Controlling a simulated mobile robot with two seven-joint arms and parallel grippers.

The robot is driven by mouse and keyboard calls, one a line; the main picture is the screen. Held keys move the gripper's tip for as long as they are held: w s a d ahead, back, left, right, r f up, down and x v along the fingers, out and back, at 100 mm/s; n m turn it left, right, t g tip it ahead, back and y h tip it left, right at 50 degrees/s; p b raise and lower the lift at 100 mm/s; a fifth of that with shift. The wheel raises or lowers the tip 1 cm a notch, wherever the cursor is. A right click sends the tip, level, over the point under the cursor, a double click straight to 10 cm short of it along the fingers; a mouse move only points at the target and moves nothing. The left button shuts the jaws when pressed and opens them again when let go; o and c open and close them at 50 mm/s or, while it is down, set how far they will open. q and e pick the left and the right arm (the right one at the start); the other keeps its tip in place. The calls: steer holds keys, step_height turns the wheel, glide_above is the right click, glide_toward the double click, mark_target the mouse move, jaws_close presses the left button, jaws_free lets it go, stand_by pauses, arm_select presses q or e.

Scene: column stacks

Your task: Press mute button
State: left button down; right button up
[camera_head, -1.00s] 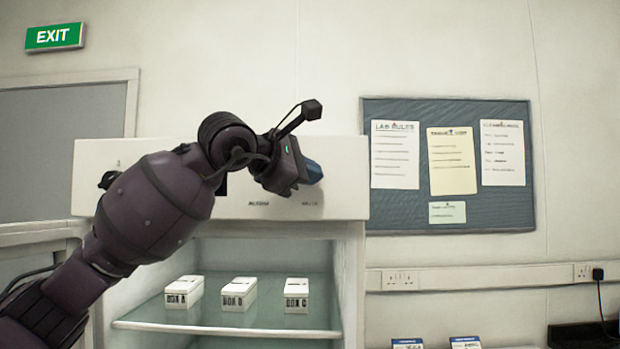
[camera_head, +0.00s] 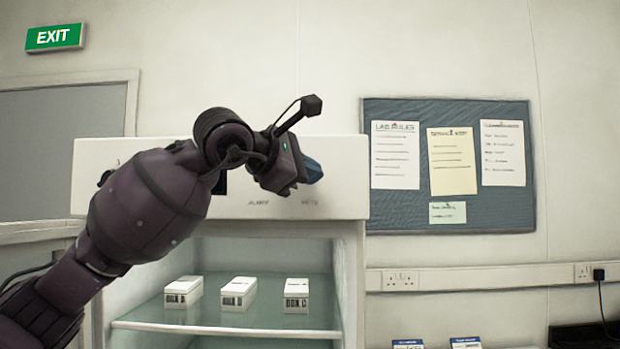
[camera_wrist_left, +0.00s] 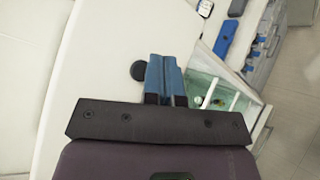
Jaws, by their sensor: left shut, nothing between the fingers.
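The white cabinet's top panel (camera_head: 345,180) carries small printed labels, with the right-hand one, blurred but likely the mute label (camera_head: 310,203), just below my left gripper. My left gripper (camera_head: 313,170) has blue fingers, shut and empty, in front of the panel's right part. The mute button is hidden behind the gripper in the head view. In the left wrist view, a dark round knob or button (camera_wrist_left: 138,71) sits on the white panel just left of the blue fingertips (camera_wrist_left: 163,62). I cannot tell whether the fingers touch the panel. My right gripper is not in view.
Below the panel, the open cabinet has a glass shelf (camera_head: 230,325) with three white labelled boxes (camera_head: 238,293). A dark notice board (camera_head: 450,210) hangs on the wall to the right. The space between cabinet and board is clear.

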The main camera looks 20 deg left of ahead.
arm_select(q)
steer(key=shift+s+d+b, duration=0.1)
steer(key=shift+s+d, duration=0.15)
steer(key=shift+s, duration=0.55)
steer(key=shift+s+d+b, duration=0.15)
steer(key=shift+s+d, duration=0.05)
steer(key=shift+s, duration=0.65)
steer(key=shift+s+d+b, duration=0.1)
steer(key=shift+s+d, duration=0.15)
steer(key=shift+s, duration=0.55)
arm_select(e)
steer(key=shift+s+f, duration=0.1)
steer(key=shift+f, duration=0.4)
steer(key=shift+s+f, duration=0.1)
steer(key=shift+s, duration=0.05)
